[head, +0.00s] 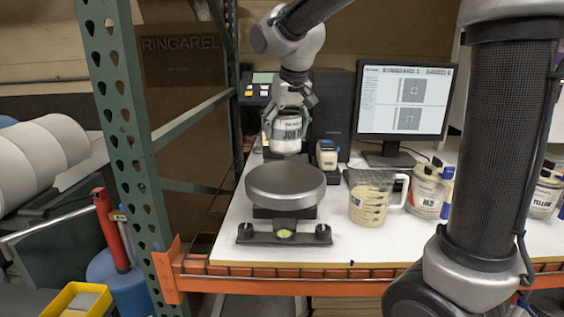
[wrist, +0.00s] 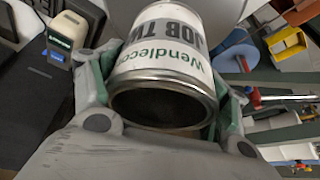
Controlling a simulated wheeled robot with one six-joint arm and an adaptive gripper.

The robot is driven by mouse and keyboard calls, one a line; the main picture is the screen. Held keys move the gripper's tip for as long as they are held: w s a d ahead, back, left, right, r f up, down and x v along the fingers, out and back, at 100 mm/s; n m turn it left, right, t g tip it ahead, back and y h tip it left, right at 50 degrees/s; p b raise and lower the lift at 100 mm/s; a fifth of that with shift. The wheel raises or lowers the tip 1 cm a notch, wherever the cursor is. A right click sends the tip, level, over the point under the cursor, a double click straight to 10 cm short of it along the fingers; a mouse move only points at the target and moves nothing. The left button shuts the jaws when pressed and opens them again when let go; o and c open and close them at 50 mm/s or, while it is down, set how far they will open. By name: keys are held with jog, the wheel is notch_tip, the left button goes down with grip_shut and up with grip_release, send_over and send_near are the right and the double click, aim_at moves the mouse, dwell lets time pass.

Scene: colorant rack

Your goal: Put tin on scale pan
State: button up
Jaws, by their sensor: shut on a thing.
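The tin (head: 287,134) is a white can with a metal rim and a label with dark lettering. My gripper (head: 289,115) is shut on it and holds it above the scale pan, toward its back edge. The wrist view shows the tin (wrist: 165,60) between the two fingers of my gripper (wrist: 160,112), with its rim and dark round end facing the camera. The scale pan (head: 286,185) is a round grey metal plate on a dark base, and it is empty. A gap shows between the tin and the pan.
A handheld device (head: 327,155) stands right of the tin. A clear measuring jug (head: 371,198) and a red-labelled jar (head: 427,190) stand right of the scale. A monitor (head: 404,103) is behind them. A green rack upright (head: 125,140) rises at left.

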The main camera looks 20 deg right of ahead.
aim_at(285, 151)
notch_tip(285, 151, down, 8)
jog(key=shift+r, duration=0.2)
jog(key=shift+s, duration=0.1)
jog(key=o, duration=1.3)
jog(key=shift+f, duration=0.15)
jog(key=shift+r, duration=0.5)
jog(key=v, duration=1.1)
jog(key=shift+s+r, duration=0.15)
jog(key=s+d+f, duration=0.3)
jog(key=s+d, duration=0.1)
jog(key=s, duration=0.4)
jog(key=s+d+f, duration=0.2)
jog(key=s+d, duration=0.3)
jog(key=s, duration=0.3)
jog(key=s+d+f+m, duration=0.1)
jog(key=s+d+f, duration=0.2)
jog(key=s+d, duration=0.2)
jog(key=s, duration=0.3)
jog(key=shift+f, duration=0.3)
